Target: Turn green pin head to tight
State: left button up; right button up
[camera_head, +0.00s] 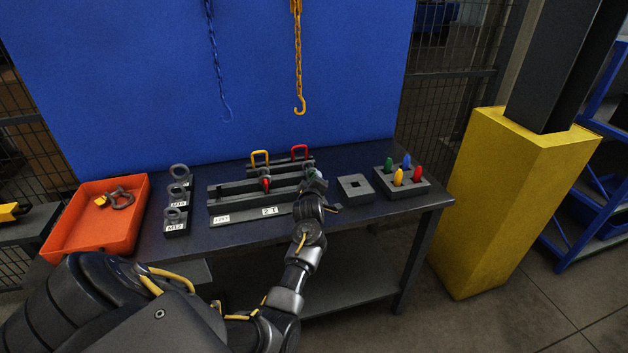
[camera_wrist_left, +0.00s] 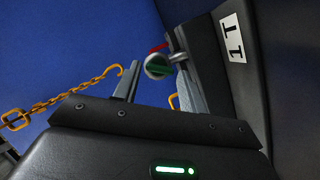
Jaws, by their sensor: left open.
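The green pin head (camera_wrist_left: 158,67) is a round, silver-rimmed disc with a green face. In the left wrist view it lies between the two fingers of my left gripper (camera_wrist_left: 157,48), with a short shaft to its right. My left gripper is open, with a visible gap to the left finger; contact on the right side cannot be told. In the head view my left gripper (camera_head: 316,180) is at the right end of the dark fixture (camera_head: 235,208) and mostly hides the pin head. A red shackle (camera_head: 300,150) stands behind it. My right gripper is not in view.
A yellow shackle (camera_head: 260,155) and a red-tipped pin (camera_head: 266,184) are left of my gripper. A square-holed block (camera_head: 355,187) and a block of coloured pegs (camera_head: 408,184) stand right. An orange tray (camera_head: 90,225) is far left. Chains hang behind, including a yellow one (camera_head: 298,60).

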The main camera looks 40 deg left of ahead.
pick_arm(q)
jog(key=shift+x, duration=0.9)
jog(key=shift+d, duration=0.1)
jog(key=c, duration=0.7)
